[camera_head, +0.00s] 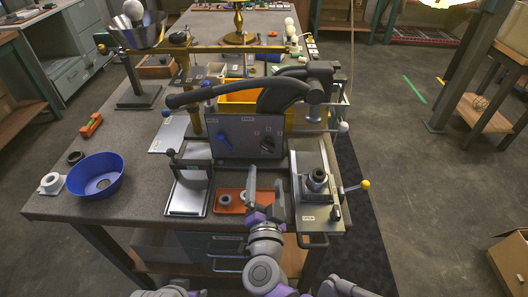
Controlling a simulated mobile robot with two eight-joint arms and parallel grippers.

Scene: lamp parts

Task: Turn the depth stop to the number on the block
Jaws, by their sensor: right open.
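My right gripper (265,192) is open and empty. Its two grey fingers point away from me above the front edge of the workbench, between an orange tray and a metal plate fixture. The metal plate fixture (308,213) is just right of the gripper, with a round dark knob-like part (317,180) on it and a yellow-tipped lever (364,185) at its right side. I cannot tell which part is the depth stop. No number on a block is readable. My left gripper is not in view.
The orange tray (226,209) holds small grey rings, left of my gripper. A clamp fixture (190,192) stands further left, then a blue bowl (95,176) and a white spool (51,183). A thick black handle (235,92) arches over the panel.

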